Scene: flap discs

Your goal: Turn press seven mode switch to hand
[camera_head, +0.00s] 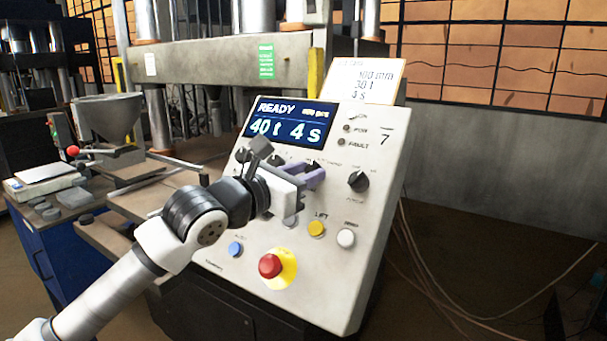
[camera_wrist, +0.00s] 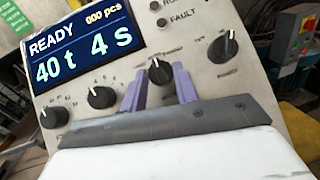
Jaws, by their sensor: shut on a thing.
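The press control panel (camera_head: 374,240) carries the number 7 and a lit display (camera_head: 290,122) reading READY, 40 t, 4 s. My gripper (camera_head: 306,173) is at the panel just below the display, its purple fingers close to the face. In the wrist view my gripper (camera_wrist: 161,80) has one finger on each side of a black rotary switch (camera_wrist: 159,71) and is shut on it. The switch's white mark points roughly up in that view. Its labels are too small to read. In the head view my gripper mostly hides this switch.
Another black knob (camera_head: 358,181) is to the right. Two more knobs, one of them here (camera_wrist: 101,97), are to the left. Below are a yellow button (camera_head: 317,229), white button (camera_head: 346,238), blue button (camera_head: 236,249) and red emergency stop (camera_head: 270,265). A card (camera_head: 365,80) stands on top.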

